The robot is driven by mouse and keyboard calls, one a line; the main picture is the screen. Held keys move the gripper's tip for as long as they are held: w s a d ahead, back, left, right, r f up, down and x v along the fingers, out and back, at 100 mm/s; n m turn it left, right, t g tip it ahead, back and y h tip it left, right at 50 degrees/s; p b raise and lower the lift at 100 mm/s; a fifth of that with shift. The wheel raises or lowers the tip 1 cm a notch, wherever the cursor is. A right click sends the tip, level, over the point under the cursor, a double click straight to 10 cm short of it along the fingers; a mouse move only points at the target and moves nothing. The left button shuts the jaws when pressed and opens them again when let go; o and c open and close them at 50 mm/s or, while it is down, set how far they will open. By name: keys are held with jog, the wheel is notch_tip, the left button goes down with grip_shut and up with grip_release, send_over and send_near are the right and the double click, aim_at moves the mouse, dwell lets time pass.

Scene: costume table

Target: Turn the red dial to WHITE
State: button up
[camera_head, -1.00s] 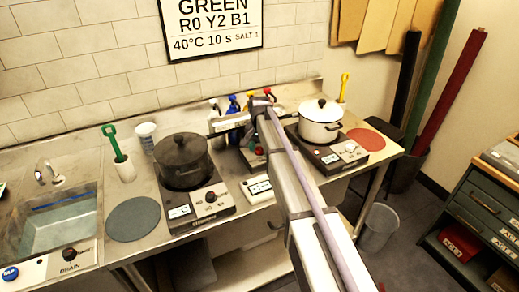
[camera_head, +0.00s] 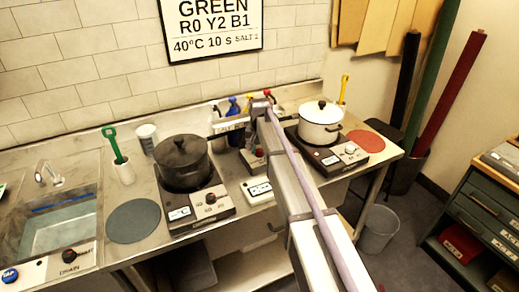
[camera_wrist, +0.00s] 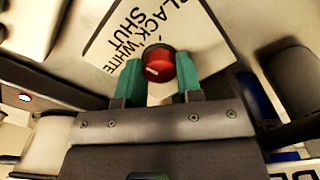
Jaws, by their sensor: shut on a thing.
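The red dial (camera_wrist: 159,64) sits on a white label plate (camera_wrist: 195,45) in the wrist view. The plate carries the printed words BLACK, WHITE and SHUT, turned in the picture and partly cut off or covered. A pale mark on the dial's face points to the lower left of the picture, roughly to the side where WHITE is printed. My gripper (camera_wrist: 158,80) has green fingertips on both sides of the dial and is shut on it. In the head view my arm hides the fingertips, and a small red spot (camera_head: 259,152) beside the arm may be the dial.
A dark pot (camera_head: 182,155) stands on the left hotplate and a white pot (camera_head: 320,115) on the right one. Coloured bottles (camera_head: 233,105) stand behind my arm. A white timer-like box (camera_head: 257,189) lies at the counter's front. A sink (camera_head: 60,235) is at far left.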

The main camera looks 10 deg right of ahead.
aim_at(260, 150)
jog(key=n, duration=0.6)
jog(key=shift+n, duration=0.3)
dwell(0.4)
jog(key=o, duration=0.9)
jog(key=shift+o, duration=0.2)
notch_tip(260, 150, up, 11)
jog(key=p, duration=1.1)
jog(key=shift+f, duration=0.15)
jog(key=s+f+m+b, duration=0.2)
jog(key=s+f+b, duration=0.1)
jog(key=s, duration=2.9)
jog(key=shift+s+m, duration=0.3)
jog(key=shift+s, duration=0.1)
